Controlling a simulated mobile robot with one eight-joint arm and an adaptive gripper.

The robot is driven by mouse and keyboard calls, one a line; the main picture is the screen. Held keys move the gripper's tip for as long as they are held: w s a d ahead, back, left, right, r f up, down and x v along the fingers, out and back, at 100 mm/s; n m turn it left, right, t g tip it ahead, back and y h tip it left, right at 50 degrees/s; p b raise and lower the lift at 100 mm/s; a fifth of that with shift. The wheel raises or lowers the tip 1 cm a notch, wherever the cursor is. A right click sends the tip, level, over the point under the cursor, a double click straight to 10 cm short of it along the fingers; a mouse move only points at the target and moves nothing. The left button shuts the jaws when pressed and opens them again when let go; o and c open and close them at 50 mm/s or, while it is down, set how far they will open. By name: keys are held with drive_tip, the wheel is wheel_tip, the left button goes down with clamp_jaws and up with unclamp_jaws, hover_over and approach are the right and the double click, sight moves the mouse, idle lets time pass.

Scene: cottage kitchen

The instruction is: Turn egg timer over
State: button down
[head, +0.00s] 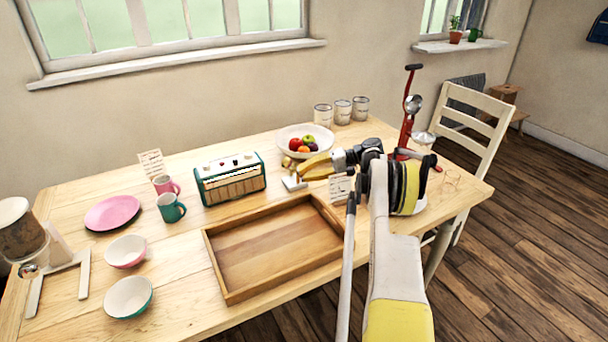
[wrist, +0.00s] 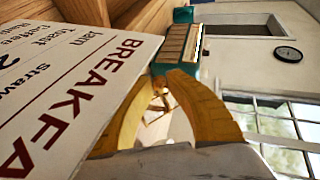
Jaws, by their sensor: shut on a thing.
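My gripper (head: 308,169) has yellow fingers and is over the table, in front of the fruit bowl. In the wrist view its curved fingers (wrist: 160,88) close around a small wooden-framed thing (wrist: 157,103), which looks like the egg timer. Only part of it shows between the fingers, and I cannot tell which end is up. In the head view a small tan piece (head: 289,162) shows at the fingertips. A small white object (head: 293,182) is just below the fingertips.
A menu card (head: 341,188) stands close under my wrist and fills the left of the wrist view (wrist: 75,85). The fruit bowl (head: 284,137) is behind, the teal radio (head: 230,180) left, and the wooden tray (head: 213,262) in front. A red stand (head: 407,130) is right.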

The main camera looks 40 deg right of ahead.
drive_tip(key=c, duration=1.2)
unclamp_jaws()
drive_tip(key=shift+w+a+f, duration=0.1)
drive_tip(key=shift+c, duration=0.2)
drive_tip(key=v, duration=1.2)
